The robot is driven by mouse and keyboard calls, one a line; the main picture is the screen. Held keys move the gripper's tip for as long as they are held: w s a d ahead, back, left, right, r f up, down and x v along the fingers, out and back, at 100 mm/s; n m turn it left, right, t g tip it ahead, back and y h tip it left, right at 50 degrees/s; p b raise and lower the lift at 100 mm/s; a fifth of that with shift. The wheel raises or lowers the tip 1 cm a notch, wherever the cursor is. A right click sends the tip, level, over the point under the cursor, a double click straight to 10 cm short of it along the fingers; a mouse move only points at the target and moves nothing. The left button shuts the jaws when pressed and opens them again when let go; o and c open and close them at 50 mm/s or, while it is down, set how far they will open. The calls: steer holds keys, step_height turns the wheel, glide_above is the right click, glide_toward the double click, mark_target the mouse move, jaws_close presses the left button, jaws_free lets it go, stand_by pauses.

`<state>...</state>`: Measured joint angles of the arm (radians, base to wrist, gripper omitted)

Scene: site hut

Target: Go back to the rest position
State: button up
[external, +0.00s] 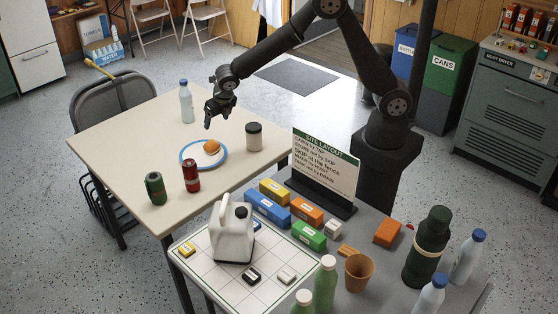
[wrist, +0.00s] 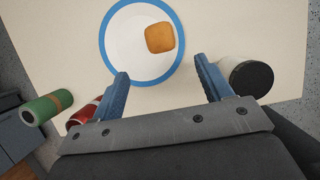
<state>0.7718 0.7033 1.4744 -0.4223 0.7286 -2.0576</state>
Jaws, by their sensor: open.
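My gripper (external: 216,115) is open and empty, held above the beige table (external: 130,120). In the wrist view its two blue fingers (wrist: 163,88) are spread apart with nothing between them. Below and beyond them is a white plate with a blue rim (external: 185,164), which also shows in the wrist view (wrist: 125,40). An orange-brown food piece (external: 211,146) sits on the plate, also seen in the wrist view (wrist: 160,38). My arm reaches from its base over the table.
A water bottle (external: 186,103), dark-lidded jar (external: 254,137), red can (external: 191,176) and green can (external: 155,188) stand around the plate. A sign (external: 325,164), white jug (external: 233,232), colored blocks (external: 267,207), a cup (external: 358,272) and several bottles crowd the front table.

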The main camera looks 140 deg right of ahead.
mark_target(212, 142)
steer(key=x, duration=1.2)
steer(key=shift+f, duration=0.7)
steer(key=shift+r, duration=0.35)
